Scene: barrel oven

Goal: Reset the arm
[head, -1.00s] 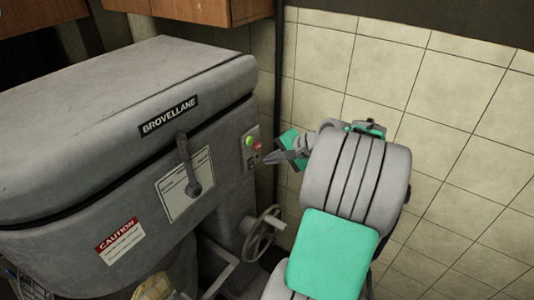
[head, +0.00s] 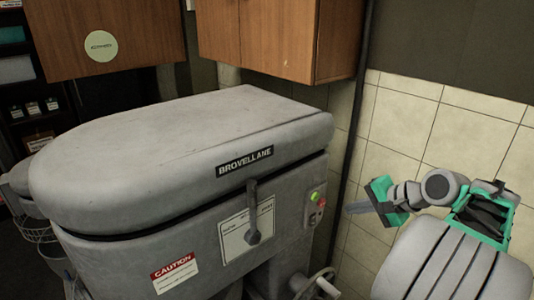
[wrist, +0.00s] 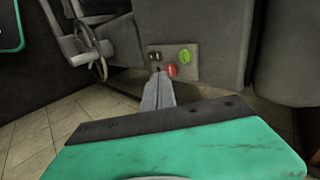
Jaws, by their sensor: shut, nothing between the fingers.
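My gripper (head: 358,207) is in the head view at the right, beside the oven's control panel, with its fingers pointing left toward it. The fingers are together and hold nothing. In the wrist view my gripper (wrist: 158,80) points at the control panel (wrist: 175,62), which has a green button (wrist: 185,56) and a red button (wrist: 171,70). The fingertips appear just below the red button there; I cannot tell whether they touch the panel. In the head view the green button (head: 314,196) looks lit.
The grey barrel oven (head: 130,170) fills the left and middle, its lid down. A handwheel (head: 318,284) is below the panel. Wooden cabinets (head: 280,38) hang above. A dark pipe (head: 355,110) runs down the tiled wall (head: 400,115) behind my arm.

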